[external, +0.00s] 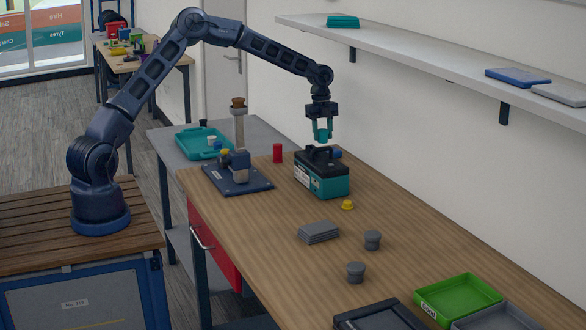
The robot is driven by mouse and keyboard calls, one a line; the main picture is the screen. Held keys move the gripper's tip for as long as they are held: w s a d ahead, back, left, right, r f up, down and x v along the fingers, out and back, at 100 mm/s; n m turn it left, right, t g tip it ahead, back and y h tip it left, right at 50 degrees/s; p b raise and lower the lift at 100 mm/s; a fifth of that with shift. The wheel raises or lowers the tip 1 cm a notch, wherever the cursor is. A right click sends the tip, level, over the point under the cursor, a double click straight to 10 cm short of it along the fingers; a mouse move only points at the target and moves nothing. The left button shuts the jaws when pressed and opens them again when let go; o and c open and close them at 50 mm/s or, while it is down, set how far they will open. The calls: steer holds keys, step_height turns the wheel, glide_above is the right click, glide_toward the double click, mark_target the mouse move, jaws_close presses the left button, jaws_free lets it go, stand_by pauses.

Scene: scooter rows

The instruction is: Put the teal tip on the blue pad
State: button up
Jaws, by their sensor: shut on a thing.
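My gripper (322,136) points down above the black and teal battery box (322,174) on the wooden workbench. It is shut on a small teal piece, which I take to be the teal tip; the piece is hard to tell from the fingers at this size. The gripper appears above the box's black handle; I cannot tell the exact gap. A small blue thing (337,154) shows partly behind the box; I cannot tell whether it is the blue pad. A flat blue item (514,76) also lies on the wall shelf.
A dark blue fixture plate (252,186) with an upright post, a red cylinder (277,153), a yellow knob (347,205), grey plates (318,232) and two grey plugs (372,240) stand on the bench. A teal tray (190,151) is behind; a green tray (458,293) is in front.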

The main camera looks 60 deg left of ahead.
mark_target(323, 140)
steer(key=shift+f, duration=1.6)
steer(key=shift+f, duration=0.2)
steer(key=o, duration=1)
steer(key=shift+c, duration=0.2)
steer(key=shift+r, duration=0.1)
steer(key=shift+a+r, duration=0.25)
steer(key=shift+r, duration=1.7)
steer(key=shift+a+r, duration=0.2)
steer(key=shift+r, duration=1.7)
